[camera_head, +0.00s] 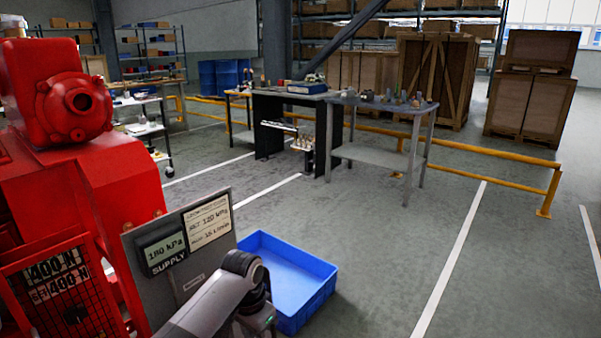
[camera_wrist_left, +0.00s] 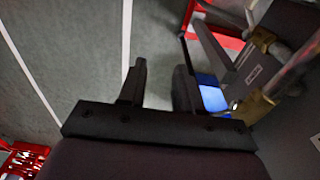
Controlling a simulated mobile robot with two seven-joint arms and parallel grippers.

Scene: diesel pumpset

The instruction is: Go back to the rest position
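In the left wrist view my left gripper (camera_wrist_left: 159,85) is open, with a clear gap between its two dark fingers and nothing between them. In the head view a grey arm link of mine with a dark joint stands in front of the grey supply panel (camera_head: 160,285) and the blue crate; no fingers show there. The red pumpset (camera_head: 105,180) stands at the left of the head view. Its panel display reads 180 kPa. My right gripper is in neither view.
The blue crate (camera_head: 321,281) stands on the floor beside the panel. Brass fittings (camera_wrist_left: 262,39) and pipes are close to the right of my left gripper. A workbench (camera_head: 382,106), wooden crates (camera_head: 436,80) and a yellow rail (camera_head: 500,152) stand farther back. Floor at right is clear.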

